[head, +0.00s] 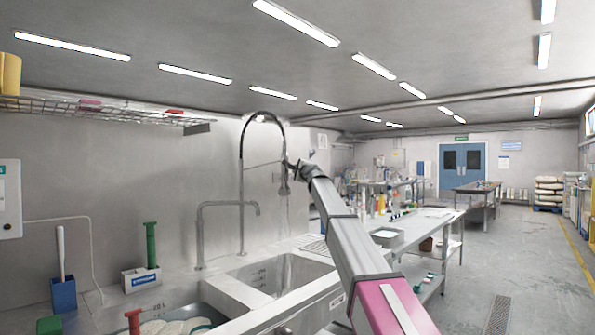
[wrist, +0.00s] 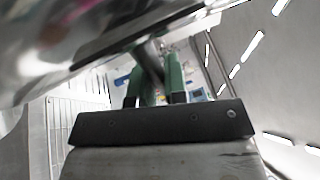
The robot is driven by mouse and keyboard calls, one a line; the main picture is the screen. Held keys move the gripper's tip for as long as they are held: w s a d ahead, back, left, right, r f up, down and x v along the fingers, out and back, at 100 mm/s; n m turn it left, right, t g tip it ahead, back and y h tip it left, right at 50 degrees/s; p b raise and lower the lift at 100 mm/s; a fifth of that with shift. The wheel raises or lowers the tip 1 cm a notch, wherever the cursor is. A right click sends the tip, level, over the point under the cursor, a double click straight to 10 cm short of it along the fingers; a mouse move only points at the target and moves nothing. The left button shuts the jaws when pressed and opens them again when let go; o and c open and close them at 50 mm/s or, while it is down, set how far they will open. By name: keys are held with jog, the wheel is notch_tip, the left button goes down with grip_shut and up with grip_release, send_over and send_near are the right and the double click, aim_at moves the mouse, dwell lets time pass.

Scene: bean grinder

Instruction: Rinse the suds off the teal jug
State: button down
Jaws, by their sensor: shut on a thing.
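My gripper (head: 292,169) is at the hanging spray head (head: 284,187) of the tall hose tap (head: 241,170), above the right sink basin (head: 285,268). In the wrist view my gripper's green fingers (wrist: 155,85) are shut on a dark, narrow part (wrist: 151,60), which fits the spray head. A large shiny metal surface, blurred, fills the upper left of the wrist view. I cannot make out the teal jug or any suds on it in either view. The visible part of the right basin looks empty, but my arm covers the ground to its right.
The left basin (head: 215,312) holds pale round dishes (head: 165,327) and a red-handled tool (head: 133,320). A lower swan-neck tap (head: 200,235) stands behind the basins. A green-handled tool (head: 151,245) and a blue brush holder (head: 63,294) stand at left. The aisle at right is clear.

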jog(key=c, duration=1.2)
grip_release()
jog(key=shift+o, duration=0.2)
jog(key=shift+s, duration=0.1)
jog(key=v, duration=1)
jog(key=shift+s+d, duration=0.15)
jog(key=shift+s, duration=0.15)
jog(key=shift+s, duration=0.1)
